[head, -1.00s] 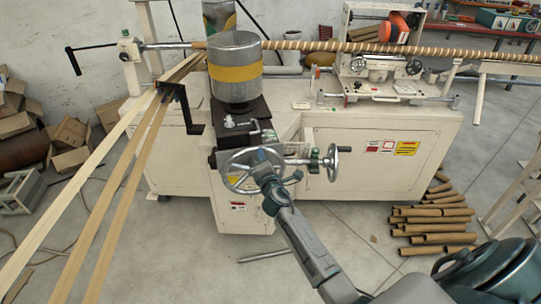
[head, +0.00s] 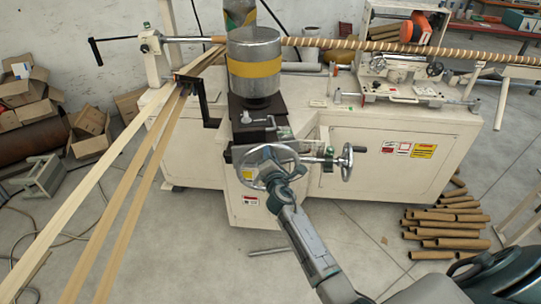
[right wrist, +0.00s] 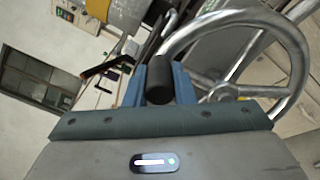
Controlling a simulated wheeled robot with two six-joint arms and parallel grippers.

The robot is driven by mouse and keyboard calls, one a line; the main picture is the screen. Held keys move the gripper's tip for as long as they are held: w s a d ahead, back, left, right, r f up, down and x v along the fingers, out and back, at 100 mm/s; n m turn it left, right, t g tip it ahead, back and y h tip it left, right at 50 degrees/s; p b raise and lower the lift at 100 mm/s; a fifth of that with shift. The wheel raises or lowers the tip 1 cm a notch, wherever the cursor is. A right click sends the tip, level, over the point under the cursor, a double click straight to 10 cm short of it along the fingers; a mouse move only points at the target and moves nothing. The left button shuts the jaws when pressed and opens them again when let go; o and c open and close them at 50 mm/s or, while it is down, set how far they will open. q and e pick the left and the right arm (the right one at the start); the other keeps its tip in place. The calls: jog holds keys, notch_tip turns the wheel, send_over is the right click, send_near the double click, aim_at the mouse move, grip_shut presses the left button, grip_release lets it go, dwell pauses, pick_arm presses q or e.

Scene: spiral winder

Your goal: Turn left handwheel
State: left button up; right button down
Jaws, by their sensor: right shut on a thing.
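The left handwheel (head: 237,168) is a silver spoked wheel on the front of the machine, below the grey cylinder with the yellow band. It also shows in the right wrist view (right wrist: 298,58), with its rim and spokes to the right of my fingers. My right gripper (head: 273,167) is in front of this wheel in the head view. In the wrist view its blue fingers are shut on the wheel's black handle (right wrist: 160,80), which stands between them. Part of the wheel is hidden behind my gripper. My left gripper is not in view.
A second handwheel (head: 346,162) stands close on the right. Long pale strips (head: 125,170) run across the left side. Brown tubes (head: 445,220) lie on the floor at the right, and cardboard boxes (head: 88,125) at the left. The floor in front is mostly clear.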

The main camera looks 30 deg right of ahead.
jog(key=c, duration=1.2)
grip_release()
jog(key=shift+c, duration=0.2)
jog(key=v, duration=1.1)
jog(key=shift+b, duration=0.4)
jog(key=shift+w, duration=0.1)
jog(key=s+f+m+g+y, duration=0.1)
jog(key=s+f+m+g, duration=0.3)
jog(key=f, duration=0.8)
jog(key=s+f+m+g+y+b, duration=0.15)
jog(key=s+f, duration=0.35)
jog(key=f, duration=0.7)
jog(key=s+f+m+g+y, duration=0.1)
jog(key=s+f+m+g, duration=0.3)
jog(key=f, duration=0.8)
jog(key=s+f+m+g, duration=0.3)
jog(key=s+f+m, duration=0.3)
jog(key=s+f, duration=1.2)
jog(key=s+d+f+m+g, duration=0.1)
jog(key=s+f+m, duration=0.1)
jog(key=s, duration=0.9)
jog(key=s+d+f+m+g+b, duration=0.1)
jog(key=s+f+m+g, duration=0.1)
jog(key=s, duration=0.9)
jog(key=shift+f+m+y, duration=0.45)
jog(key=shift+f+m, duration=0.1)
jog(key=shift+m, duration=0.6)
jog(key=shift+g, duration=0.25)
